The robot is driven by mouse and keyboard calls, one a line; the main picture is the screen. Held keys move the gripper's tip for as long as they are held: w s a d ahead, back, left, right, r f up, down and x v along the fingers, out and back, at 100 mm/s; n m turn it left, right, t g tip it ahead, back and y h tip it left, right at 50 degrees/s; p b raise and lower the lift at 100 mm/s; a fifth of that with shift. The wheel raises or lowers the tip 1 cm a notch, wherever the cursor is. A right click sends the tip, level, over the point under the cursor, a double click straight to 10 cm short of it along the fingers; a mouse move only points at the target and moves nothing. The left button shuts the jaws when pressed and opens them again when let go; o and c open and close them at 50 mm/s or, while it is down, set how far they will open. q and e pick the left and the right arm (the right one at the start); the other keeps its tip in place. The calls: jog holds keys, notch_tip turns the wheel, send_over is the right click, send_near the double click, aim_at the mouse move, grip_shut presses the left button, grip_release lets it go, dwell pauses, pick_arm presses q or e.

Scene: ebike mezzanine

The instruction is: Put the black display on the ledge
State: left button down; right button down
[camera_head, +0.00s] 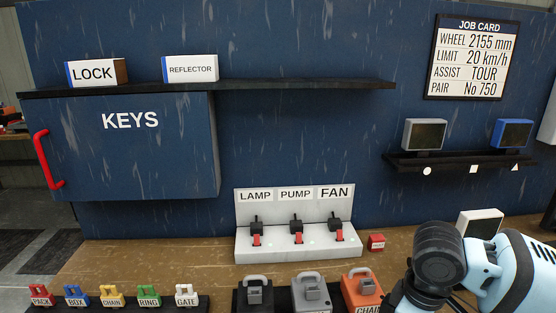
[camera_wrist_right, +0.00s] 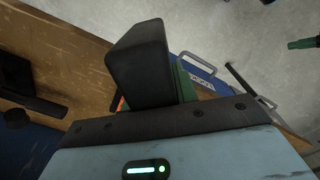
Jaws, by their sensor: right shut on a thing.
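The dark ledge (camera_head: 455,162) is on the blue wall at the right, with a circle, a square and a triangle on its front. A grey display (camera_head: 424,134) stands over the circle and a blue display (camera_head: 512,133) over the triangle. The space over the square is bare. In the right wrist view, a dark block (camera_wrist_right: 138,65) stands out from my right gripper; it appears to be the black display, shut in the jaws, though the fingers are hard to tell apart from it. The head view does not show the right fingertips. My left gripper is not in view.
A white-framed device (camera_head: 480,222) on the bench (camera_head: 160,262) is partly behind my right arm. A switch panel (camera_head: 297,242), a small red block (camera_head: 376,241) and several padlocks stand on the bench. A long shelf (camera_head: 300,85) and KEYS cabinet (camera_head: 130,150) are at the left.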

jog(key=s+m, duration=0.1)
jog(key=m, duration=0.2)
jog(key=s+a+f+m, duration=0.1)
jog(key=m, duration=0.2)
jog(key=s+m, duration=0.1)
jog(key=m, duration=0.2)
jog(key=shift+s+a+f, duration=0.2)
jog(key=shift+s+a, duration=0.1)
jog(key=shift+a, duration=0.1)
dwell(0.4)
dwell(0.9)
dwell(0.6)
dwell(0.7)
